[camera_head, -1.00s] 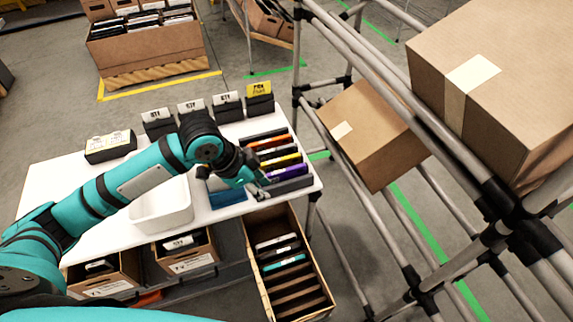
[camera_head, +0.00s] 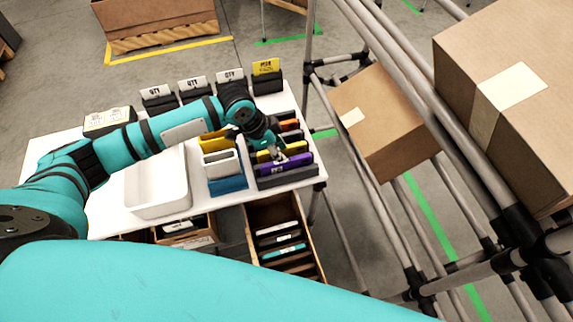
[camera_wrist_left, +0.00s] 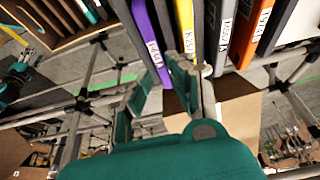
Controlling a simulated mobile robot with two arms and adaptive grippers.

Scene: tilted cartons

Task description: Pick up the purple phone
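The purple phone (camera_head: 290,164) stands in a dark slotted holder (camera_head: 290,180) at the right end of the white table. It shows as a purple slab with a white label in the left wrist view (camera_wrist_left: 144,28). My left gripper (camera_head: 278,152) is open, its fingertips just above the phone. In the left wrist view the open fingers (camera_wrist_left: 165,75) reach toward the phone's labelled edge; its end appears in the gap between them. I cannot tell whether they touch it. A yellow phone (camera_wrist_left: 166,22) stands right beside the purple one.
More phones, including an orange one (camera_wrist_left: 250,35), fill the row behind. A blue bin (camera_head: 227,184) and a white tub (camera_head: 158,190) stand left of the holder. A pipe rack (camera_head: 370,190) with cartons (camera_head: 385,120) rises close on the right.

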